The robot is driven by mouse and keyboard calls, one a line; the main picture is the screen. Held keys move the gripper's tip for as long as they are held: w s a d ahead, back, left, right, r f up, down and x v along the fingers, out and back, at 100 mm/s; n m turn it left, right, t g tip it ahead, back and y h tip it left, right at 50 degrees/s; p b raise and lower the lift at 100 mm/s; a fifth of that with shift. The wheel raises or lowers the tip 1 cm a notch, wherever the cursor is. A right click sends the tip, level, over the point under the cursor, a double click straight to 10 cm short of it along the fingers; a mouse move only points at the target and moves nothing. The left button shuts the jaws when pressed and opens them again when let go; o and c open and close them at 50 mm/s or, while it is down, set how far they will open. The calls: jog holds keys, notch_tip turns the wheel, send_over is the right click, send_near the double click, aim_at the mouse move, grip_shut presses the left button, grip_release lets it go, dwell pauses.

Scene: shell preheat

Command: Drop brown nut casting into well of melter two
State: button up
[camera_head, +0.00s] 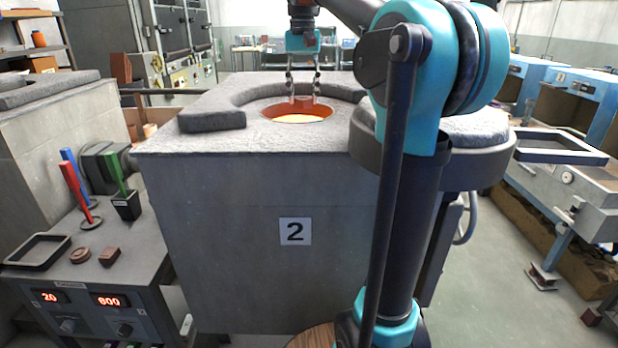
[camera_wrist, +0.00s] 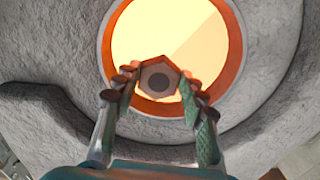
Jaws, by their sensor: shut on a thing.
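My gripper (camera_head: 303,92) hangs over the open well (camera_head: 298,118) of melter two (camera_head: 220,215), the grey block marked "2". In the wrist view, my gripper (camera_wrist: 160,93) is shut on the brown nut casting (camera_wrist: 158,64), a hexagon with a dark round centre. The casting is held between both fingertips and overlaps the near part of the glowing well (camera_wrist: 160,30) and its orange rim. In the head view the casting is small and hard to make out between the fingers. Its exact height above the well cannot be told.
A grey collar (camera_head: 215,118) curves partly around the well on the melter's top. At left, a control bench (camera_head: 135,258) holds a black tray (camera_head: 37,250), a round brown piece (camera_head: 80,255), a blocky brown piece (camera_head: 109,257) and upright coloured tools (camera_head: 76,192).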

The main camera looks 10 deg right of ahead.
jog(key=shift+f, duration=0.5)
jog(key=o, duration=1.3)
jog(key=shift+r, duration=3.75)
jog(key=shift+f, duration=0.15)
notch_tip(320, 180, down, 7)
jog(key=shift+f, duration=0.15)
jog(key=shift+r, duration=2.65)
